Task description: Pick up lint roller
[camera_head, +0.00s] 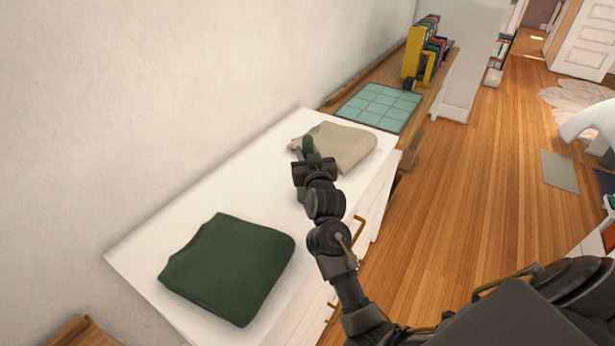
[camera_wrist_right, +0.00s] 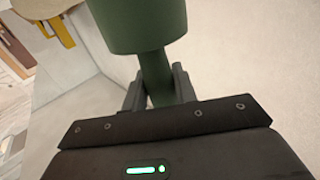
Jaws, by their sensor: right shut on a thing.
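The lint roller (camera_wrist_right: 158,75) is dark green, with a thick cylinder above a thinner handle. In the right wrist view my right gripper (camera_wrist_right: 160,88) has its two fingers closed on the handle. In the head view the lint roller (camera_head: 307,144) shows as a small green piece at my right gripper (camera_head: 302,158), over the far part of the white dresser top (camera_head: 200,225). The gripper and arm hide much of it. I cannot tell how high it is above the surface. My left gripper is not in view.
A folded dark green garment (camera_head: 228,268) lies at the near end of the dresser, and a folded beige one (camera_head: 345,146) at the far end, close to my right gripper. A teal tiled mat (camera_head: 378,106) and books (camera_head: 425,50) lie beyond. The wall borders the left.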

